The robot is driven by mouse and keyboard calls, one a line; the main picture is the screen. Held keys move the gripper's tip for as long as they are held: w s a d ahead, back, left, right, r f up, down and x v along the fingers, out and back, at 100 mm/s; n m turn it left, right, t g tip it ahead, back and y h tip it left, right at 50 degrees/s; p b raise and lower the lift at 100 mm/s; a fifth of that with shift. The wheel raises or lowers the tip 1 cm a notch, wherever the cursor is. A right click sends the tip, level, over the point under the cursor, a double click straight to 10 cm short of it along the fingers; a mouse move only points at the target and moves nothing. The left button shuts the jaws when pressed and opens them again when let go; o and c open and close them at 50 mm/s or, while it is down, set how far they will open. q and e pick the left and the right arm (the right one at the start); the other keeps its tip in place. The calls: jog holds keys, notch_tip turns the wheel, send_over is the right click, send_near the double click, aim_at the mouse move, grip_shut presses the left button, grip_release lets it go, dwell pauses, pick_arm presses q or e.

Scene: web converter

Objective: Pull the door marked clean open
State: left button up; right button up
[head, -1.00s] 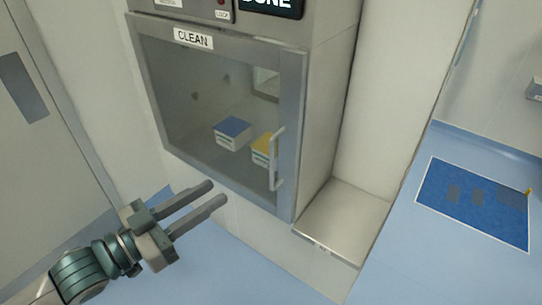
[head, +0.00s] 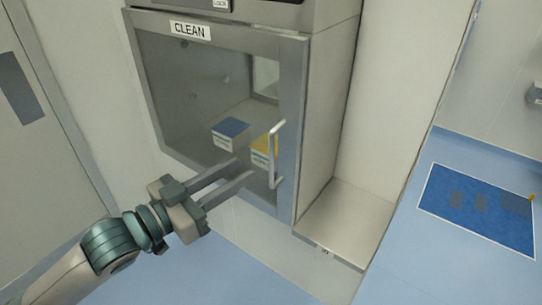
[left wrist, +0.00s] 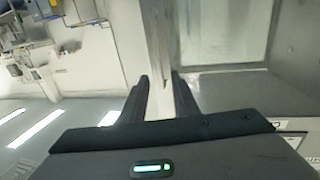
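The door marked CLEAN (head: 185,85) is a grey-framed glass panel on a wall cabinet, and it looks shut. Its CLEAN label (head: 190,30) is on the top left of the frame. A pale upright bar handle (head: 274,155) is on the door's right side. My left gripper (head: 243,169) is open and empty, its two fingers pointing at the handle from the lower left, a short way from it. In the left wrist view the fingers (left wrist: 160,78) are apart; whether the handle lies between them is unclear. My right gripper is not in view.
Behind the glass are a blue-topped box (head: 231,132) and a yellow-topped box (head: 262,150). A metal ledge (head: 345,222) juts out right of the cabinet. A blue mat (head: 478,208) lies on the floor at far right. Floor below the door is clear.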

aim_at(270, 153)
pick_arm(q)
jog(key=shift+p+x, duration=1.4)
jog(key=shift+x, duration=3.65)
jog(key=shift+s+r, duration=0.1)
jog(key=shift+r, duration=0.05)
grip_shut()
